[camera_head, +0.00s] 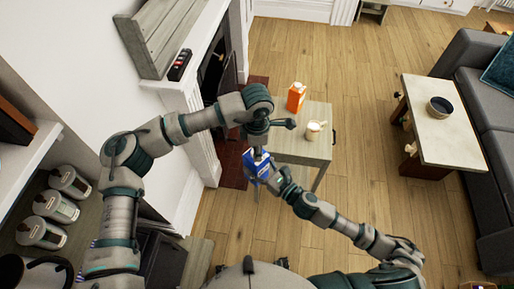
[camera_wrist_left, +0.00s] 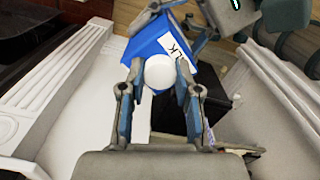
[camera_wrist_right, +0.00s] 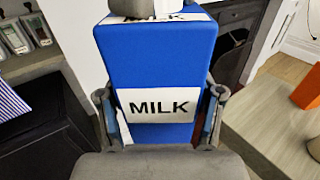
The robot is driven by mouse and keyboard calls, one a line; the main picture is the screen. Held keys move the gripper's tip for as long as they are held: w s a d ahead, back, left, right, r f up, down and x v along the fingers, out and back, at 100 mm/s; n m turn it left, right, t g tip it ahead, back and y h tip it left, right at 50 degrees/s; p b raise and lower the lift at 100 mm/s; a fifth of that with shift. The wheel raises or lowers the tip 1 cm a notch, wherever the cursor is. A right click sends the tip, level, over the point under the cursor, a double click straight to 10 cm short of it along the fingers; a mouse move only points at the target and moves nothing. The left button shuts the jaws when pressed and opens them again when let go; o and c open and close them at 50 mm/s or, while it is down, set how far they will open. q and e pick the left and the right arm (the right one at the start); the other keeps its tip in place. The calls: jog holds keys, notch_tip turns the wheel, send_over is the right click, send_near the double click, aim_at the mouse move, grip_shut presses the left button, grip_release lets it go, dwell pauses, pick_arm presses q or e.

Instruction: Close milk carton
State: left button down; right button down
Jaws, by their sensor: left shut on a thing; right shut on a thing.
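The milk carton (camera_head: 257,162) is blue with a white label reading MILK. It is held in the air beside the small table's near left corner. My right gripper (camera_head: 268,178) is shut on the carton's sides; its fingers flank the label in the right wrist view (camera_wrist_right: 160,125). My left gripper (camera_head: 257,150) is over the carton's top. In the left wrist view its fingers are shut on a round white cap (camera_wrist_left: 160,72) at the carton's sloped top. Whether the cap sits fully on the spout cannot be told.
The small grey table (camera_head: 312,152) bears an orange carton (camera_head: 296,97) and a cream pitcher (camera_head: 314,131). A white fireplace surround (camera_head: 190,100) stands at the left, with several canisters (camera_head: 52,204) on a shelf nearer. A coffee table (camera_head: 448,140) and sofa are right. Wooden floor between is clear.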

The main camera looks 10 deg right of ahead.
pick_arm(q)
jog(key=shift+w+m, duration=0.1)
jog(key=shift+m, duration=0.6)
jog(key=c, duration=0.8)
grip_release()
jog(key=shift+r, duration=0.1)
jog(key=shift+r, duration=2.2)
jog(key=shift+c, duration=0.4)
